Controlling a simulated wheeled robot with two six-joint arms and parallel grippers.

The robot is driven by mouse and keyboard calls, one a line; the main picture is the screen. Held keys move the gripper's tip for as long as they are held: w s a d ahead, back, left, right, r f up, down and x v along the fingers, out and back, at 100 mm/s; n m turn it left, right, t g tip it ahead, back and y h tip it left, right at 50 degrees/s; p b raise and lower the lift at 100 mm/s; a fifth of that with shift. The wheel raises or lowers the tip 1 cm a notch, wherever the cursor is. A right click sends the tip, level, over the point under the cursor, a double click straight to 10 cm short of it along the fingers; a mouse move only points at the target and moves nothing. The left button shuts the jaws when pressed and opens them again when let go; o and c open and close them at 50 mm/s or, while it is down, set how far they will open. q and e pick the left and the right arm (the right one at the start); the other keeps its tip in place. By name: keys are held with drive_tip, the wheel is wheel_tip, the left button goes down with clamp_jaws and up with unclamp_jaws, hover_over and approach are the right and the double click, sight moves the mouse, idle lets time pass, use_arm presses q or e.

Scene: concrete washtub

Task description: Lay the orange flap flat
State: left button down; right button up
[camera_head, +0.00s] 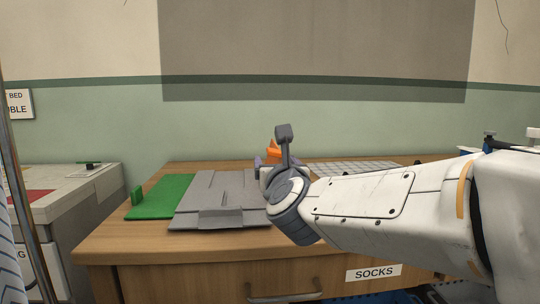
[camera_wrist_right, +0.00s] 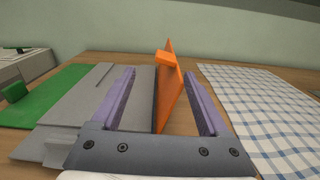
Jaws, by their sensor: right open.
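The orange flap (camera_wrist_right: 168,95) stands roughly upright, seen nearly edge-on in the right wrist view, with a small tab on its upper edge. It rises beside the right edge of the grey folding board (camera_wrist_right: 85,100). In the head view only a small part of the orange flap (camera_head: 273,147) shows behind my right gripper (camera_head: 271,160). My right gripper (camera_wrist_right: 159,70) is open, its purple fingers on either side of the flap. A gap shows on the right side; whether the left finger touches is unclear. My left gripper is out of view.
A green flap (camera_head: 160,197) lies flat left of the grey board. A checked cloth (camera_wrist_right: 255,110) lies flat to the right, with a strip of bare wood between. The wooden dresser (camera_head: 120,240) has a drawer labelled SOCKS. A wall stands behind.

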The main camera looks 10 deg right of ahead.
sight(273, 154)
drive_tip(key=shift+s, duration=1)
drive_tip(key=shift+c, duration=1.2)
drive_tip(key=shift+w+p, duration=0.1)
drive_tip(key=shift+p, duration=0.25)
drive_tip(key=shift+c, duration=1.4)
drive_tip(key=w+n+p, duration=0.3)
drive_tip(key=n+p, duration=0.2)
drive_tip(key=p, duration=0.4)
drive_tip(key=w+n+p, duration=0.4)
drive_tip(key=n+p, duration=0.1)
drive_tip(key=p, duration=0.5)
drive_tip(key=w+n+p, duration=0.4)
drive_tip(key=n+p, duration=0.1)
drive_tip(key=p, duration=0.5)
drive_tip(key=shift+d+f, duration=0.15)
drive_tip(key=shift+d, duration=0.05)
